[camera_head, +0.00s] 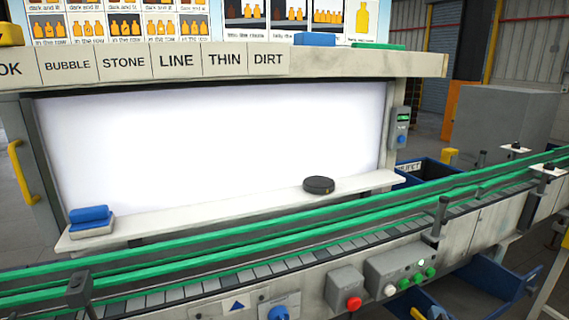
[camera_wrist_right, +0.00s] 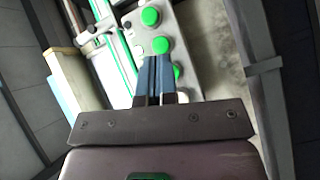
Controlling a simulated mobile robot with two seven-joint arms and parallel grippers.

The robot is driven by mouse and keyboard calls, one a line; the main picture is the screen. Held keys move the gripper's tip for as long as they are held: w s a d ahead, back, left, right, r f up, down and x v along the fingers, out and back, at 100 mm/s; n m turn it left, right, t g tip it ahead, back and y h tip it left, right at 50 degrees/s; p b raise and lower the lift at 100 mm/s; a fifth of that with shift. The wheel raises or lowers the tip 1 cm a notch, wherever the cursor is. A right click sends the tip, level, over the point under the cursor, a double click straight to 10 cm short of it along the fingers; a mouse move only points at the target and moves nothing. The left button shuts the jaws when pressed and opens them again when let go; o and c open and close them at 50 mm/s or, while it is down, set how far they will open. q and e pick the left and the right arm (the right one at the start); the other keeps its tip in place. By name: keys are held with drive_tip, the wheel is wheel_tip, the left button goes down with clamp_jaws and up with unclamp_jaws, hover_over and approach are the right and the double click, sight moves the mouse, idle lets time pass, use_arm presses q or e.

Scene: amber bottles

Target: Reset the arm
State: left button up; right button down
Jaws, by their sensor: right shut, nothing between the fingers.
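My right gripper (camera_wrist_right: 155,60) shows in the right wrist view, with its two blue-grey fingers together and nothing between them. The fingers point toward a grey control box (camera_wrist_right: 185,50) with green buttons, and they overlap part of it in the picture. I cannot tell the gap between the fingertips and the box. In the head view, a small blue and yellow shape at the bottom edge is too cut off to identify surely. My left gripper is in neither view.
A conveyor with green rails (camera_head: 250,232) crosses the head view. Behind it, a pale shelf (camera_head: 240,208) under a bright white panel (camera_head: 210,140) holds a blue-topped block (camera_head: 90,218) and a black puck (camera_head: 318,184). A button box (camera_head: 400,272) and red button (camera_head: 354,303) are in front.

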drive_tip(key=s+a+f+m+g+y, duration=0.1)
drive_tip(key=s+a+f+m, duration=0.1)
drive_tip(key=s+f, duration=0.3)
drive_tip(key=s+a+f+m+g+y, duration=0.2)
drive_tip(key=s+a+f+m, duration=0.1)
drive_tip(key=s, duration=0.9)
drive_tip(key=s+a+f+m+g+y, duration=0.1)
drive_tip(key=s+a+f+m+g, duration=0.1)
drive_tip(key=s+f+m, duration=0.3)
drive_tip(key=s+f, duration=0.1)
drive_tip(key=s, duration=0.3)
drive_tip(key=shift+s+a+f+y, duration=0.15)
drive_tip(key=shift+a+f+y, duration=0.1)
drive_tip(key=shift+f+y, duration=0.15)
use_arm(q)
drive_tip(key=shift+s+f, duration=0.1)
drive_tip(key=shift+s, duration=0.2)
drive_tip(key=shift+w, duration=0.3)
